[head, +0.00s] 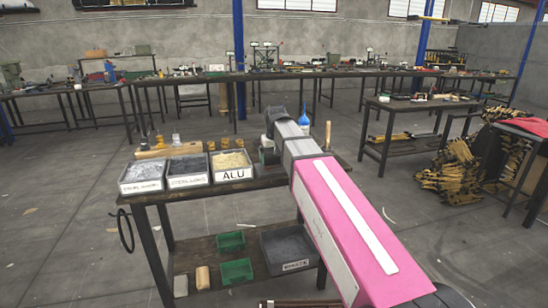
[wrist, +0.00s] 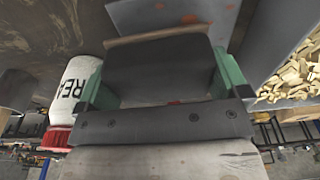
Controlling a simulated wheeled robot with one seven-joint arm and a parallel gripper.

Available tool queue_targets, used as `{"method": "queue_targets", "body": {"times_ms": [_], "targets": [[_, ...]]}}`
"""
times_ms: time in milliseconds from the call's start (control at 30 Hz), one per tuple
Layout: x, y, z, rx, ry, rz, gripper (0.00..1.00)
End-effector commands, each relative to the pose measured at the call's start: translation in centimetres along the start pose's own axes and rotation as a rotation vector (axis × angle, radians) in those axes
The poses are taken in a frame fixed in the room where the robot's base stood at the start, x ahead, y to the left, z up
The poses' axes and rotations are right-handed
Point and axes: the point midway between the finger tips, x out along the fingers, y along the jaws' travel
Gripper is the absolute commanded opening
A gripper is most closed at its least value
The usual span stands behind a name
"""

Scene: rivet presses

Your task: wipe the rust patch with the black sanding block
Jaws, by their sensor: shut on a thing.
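In the wrist view, my gripper (wrist: 162,82) has its two green fingers closed on the sides of the black sanding block (wrist: 158,68). A tan strip shows along the block's far edge. Just beyond the block lies a grey plate (wrist: 140,14) with orange-brown rust marks (wrist: 190,18) on it. Part of the plate is hidden by the block, and I cannot tell whether the two touch. In the head view, my arm reaches over the workbench (head: 262,185) and hides the gripper, the block and the plate.
A white bottle with a red cap (wrist: 62,135) stands close to the left finger. A rivet tray (wrist: 262,45) is close on the right. In the head view, the ALU tray (head: 234,174) and two more trays line the bench's front. A blue-topped bottle (head: 304,117) stands behind my arm.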

Motion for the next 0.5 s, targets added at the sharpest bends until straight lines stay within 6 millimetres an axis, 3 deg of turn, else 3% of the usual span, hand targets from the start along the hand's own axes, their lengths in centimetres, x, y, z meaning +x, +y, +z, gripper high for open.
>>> {"method": "queue_targets", "body": {"times_ms": [500], "targets": [[0.88,0.00,0.12,0.000,0.000,0.000,0.74]]}}
